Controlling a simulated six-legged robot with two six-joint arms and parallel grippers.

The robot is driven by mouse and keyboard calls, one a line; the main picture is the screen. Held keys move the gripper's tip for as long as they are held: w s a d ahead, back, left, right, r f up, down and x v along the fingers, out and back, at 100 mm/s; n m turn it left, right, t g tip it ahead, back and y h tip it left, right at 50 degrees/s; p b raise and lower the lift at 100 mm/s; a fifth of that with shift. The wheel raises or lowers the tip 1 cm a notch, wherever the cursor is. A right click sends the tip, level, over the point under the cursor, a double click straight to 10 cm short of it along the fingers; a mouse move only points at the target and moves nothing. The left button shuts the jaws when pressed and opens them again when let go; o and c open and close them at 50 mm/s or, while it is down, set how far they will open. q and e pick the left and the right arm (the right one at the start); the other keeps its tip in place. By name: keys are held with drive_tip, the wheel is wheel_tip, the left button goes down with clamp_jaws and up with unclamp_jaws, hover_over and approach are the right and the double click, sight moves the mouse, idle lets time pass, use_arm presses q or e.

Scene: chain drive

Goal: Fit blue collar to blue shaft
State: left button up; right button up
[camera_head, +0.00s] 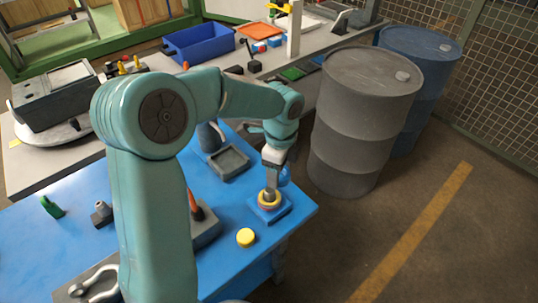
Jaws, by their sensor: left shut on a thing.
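My left gripper (270,193) points down over a blue square base (283,212) near the right corner of the blue table. Its fingers are shut on a small yellow ring-shaped piece (268,204) at the middle of that base. Whether the ring rests on the base or hangs just above it I cannot tell. A rounded blue piece (285,176) shows just behind the fingers, partly hidden. I cannot make out a separate blue collar or blue shaft; the fingers may cover them. My right gripper is not in view.
A yellow cap (245,237) lies near the base. A grey block with an orange cone (196,207), a grey tray (229,163) and a green piece (52,207) are on the table. A grey drum (365,110) stands close beyond its right edge.

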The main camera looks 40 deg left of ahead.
use_arm(q)
drive_tip(key=shift+s+a+r+m+p, duration=0.15)
drive_tip(key=shift+s+a+r+m, duration=0.15)
drive_tip(key=shift+a+m, duration=0.3)
drive_tip(key=shift+s+a+r+m+p, duration=0.15)
drive_tip(key=shift+s+a+m, duration=0.1)
drive_tip(key=shift+a+m, duration=0.3)
drive_tip(key=shift+d, duration=0.1)
drive_tip(key=shift+a+f+b, duration=0.2)
drive_tip(key=shift+f+b, duration=0.1)
drive_tip(key=shift+f, duration=0.15)
wheel_tip(320, 180, down, 5)
drive_tip(key=b, duration=0.3)
drive_tip(key=shift+r, duration=0.2)
drive_tip(key=shift+d+f+b, duration=0.1)
drive_tip(key=shift+f+b, duration=0.1)
drive_tip(key=shift+b, duration=0.2)
